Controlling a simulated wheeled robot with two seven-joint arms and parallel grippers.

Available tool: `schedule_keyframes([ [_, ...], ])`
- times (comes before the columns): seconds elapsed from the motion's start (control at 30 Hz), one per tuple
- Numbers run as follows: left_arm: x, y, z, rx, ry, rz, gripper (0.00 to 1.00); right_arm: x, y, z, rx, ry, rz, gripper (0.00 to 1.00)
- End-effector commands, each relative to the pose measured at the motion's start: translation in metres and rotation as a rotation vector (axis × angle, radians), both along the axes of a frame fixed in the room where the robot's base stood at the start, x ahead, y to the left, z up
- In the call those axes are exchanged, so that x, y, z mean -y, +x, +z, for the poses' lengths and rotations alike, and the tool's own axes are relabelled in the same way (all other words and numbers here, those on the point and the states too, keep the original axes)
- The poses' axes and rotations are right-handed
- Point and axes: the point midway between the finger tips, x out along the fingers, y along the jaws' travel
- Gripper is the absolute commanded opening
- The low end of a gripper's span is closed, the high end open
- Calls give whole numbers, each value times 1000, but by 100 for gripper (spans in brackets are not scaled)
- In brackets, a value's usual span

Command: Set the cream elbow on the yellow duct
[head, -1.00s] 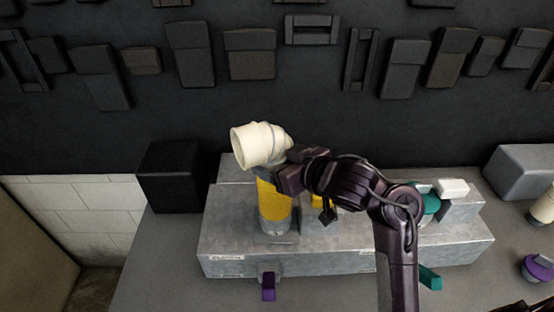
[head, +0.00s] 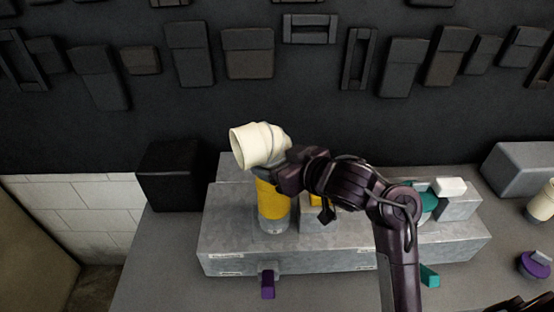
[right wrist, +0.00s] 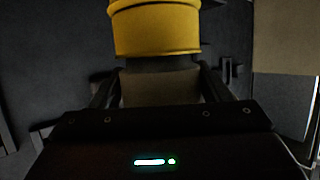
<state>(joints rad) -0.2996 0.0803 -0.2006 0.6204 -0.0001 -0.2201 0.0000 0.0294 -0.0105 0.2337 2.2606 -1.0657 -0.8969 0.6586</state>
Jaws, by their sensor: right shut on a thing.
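The cream elbow (head: 257,146) is in the head view, its wide mouth facing left. My right gripper (head: 290,172) is shut on it from the right side. The yellow duct (head: 271,204) stands upright on the grey metal block, directly below the elbow in the picture. The elbow hides the duct's top, so I cannot tell whether they touch. In the right wrist view, a dim tan part of the elbow (right wrist: 160,88) is between my fingers. The yellow duct (right wrist: 155,30) shows beyond it, with a dark band between them. My left gripper is not in view.
The long grey metal block (head: 225,243) bears the duct and other fittings. A black box (head: 170,177) stands left of it, a grey box (head: 520,170) at the right. A purple tab (head: 268,285) juts out in front. A purple-and-grey piece (head: 534,265) lies at the right.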

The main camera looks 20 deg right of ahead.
Motion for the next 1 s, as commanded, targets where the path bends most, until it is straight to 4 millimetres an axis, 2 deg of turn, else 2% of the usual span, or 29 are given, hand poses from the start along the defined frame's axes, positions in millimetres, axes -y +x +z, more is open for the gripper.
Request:
schedule_keyframes([
  [0.63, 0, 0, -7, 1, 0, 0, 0, 0, 0, -9, 1, 0, -1, 42],
  [1.0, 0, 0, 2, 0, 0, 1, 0, 0, 0, -1, 0, 0, -1, 42],
])
